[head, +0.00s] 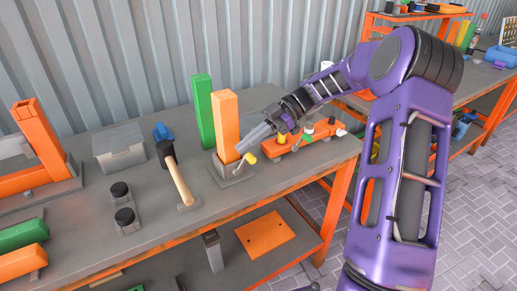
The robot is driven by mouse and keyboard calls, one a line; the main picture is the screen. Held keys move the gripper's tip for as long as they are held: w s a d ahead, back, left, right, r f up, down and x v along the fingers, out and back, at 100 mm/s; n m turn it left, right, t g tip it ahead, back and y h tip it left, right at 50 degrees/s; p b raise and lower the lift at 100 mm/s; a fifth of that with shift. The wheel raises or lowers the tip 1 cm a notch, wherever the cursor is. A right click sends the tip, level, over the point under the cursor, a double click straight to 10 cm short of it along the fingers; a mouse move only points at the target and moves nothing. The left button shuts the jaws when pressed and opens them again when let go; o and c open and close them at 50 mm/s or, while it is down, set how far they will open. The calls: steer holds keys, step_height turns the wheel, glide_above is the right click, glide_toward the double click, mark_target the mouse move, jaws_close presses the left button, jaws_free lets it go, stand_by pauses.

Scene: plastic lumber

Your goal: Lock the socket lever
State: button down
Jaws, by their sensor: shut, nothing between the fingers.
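A grey socket (232,171) sits on the workbench and holds an upright orange plastic post (226,125). A small lever with a yellow tip (250,158) sticks out at the socket's right side. My gripper (242,148) comes in from the right and is shut, with no object visible in it. Its fingertips are close to the orange post and just above the yellow tip. I cannot tell whether they touch the lever. The lever's pivot is too small to make out.
A green post (203,111) stands behind the orange one. An orange fixture (298,140) lies behind my gripper. The bench's front edge (265,201) is close, with bare surface before the socket.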

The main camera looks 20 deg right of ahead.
steer(key=v, duration=1)
steer(key=shift+d+f+p, duration=0.2)
steer(key=shift+f+p, duration=0.15)
steer(key=shift+f, duration=0.05)
